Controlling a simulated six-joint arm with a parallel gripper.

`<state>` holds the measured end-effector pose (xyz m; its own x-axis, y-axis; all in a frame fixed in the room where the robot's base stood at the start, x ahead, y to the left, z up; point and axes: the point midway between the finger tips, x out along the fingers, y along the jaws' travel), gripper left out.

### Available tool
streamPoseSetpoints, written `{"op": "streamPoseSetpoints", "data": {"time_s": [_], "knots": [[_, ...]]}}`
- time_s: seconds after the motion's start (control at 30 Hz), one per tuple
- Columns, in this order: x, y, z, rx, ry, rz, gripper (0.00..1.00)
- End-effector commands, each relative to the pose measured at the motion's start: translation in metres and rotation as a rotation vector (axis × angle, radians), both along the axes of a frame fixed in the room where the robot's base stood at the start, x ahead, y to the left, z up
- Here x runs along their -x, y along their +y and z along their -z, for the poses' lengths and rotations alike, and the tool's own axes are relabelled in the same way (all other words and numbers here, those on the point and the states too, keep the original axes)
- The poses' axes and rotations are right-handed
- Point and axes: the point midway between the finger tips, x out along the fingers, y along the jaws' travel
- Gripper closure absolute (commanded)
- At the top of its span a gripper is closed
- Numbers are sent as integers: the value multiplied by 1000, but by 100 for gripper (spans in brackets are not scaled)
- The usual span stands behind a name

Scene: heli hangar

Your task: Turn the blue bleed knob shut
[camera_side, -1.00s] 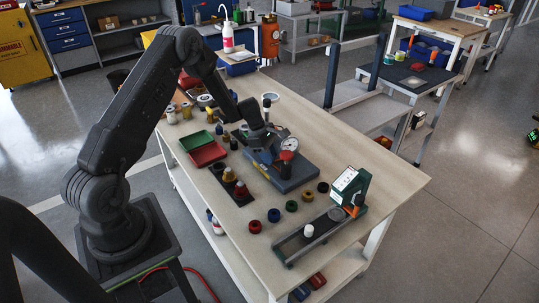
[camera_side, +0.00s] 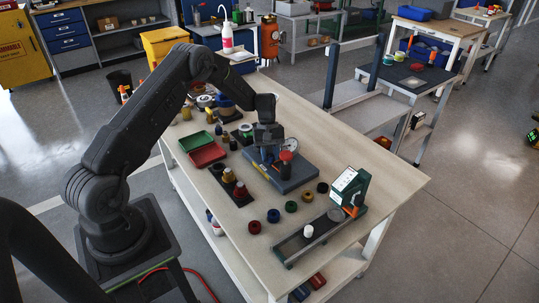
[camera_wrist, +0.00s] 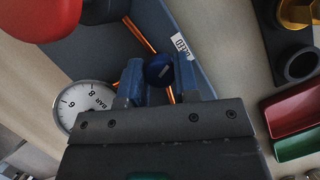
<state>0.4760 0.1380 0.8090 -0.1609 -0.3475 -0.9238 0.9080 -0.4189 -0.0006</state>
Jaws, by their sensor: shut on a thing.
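In the side view my gripper (camera_side: 268,157) points down over the left part of the block, and the knob is mostly hidden by the fingers there.
A white pressure gauge (camera_wrist: 84,104) and a large red knob (camera_wrist: 45,14) stand close beside my gripper. A red tray (camera_side: 207,155) and a green tray (camera_side: 195,142) lie left of the block.

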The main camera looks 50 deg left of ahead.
Motion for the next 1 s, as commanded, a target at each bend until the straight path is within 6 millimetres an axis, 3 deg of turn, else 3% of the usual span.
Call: {"op": "streamPoseSetpoints", "data": {"time_s": [0.43,1.0], "knots": [[-1,0,0,-1,0,296,95],[-1,0,-1,-1,-1,371,95]]}}
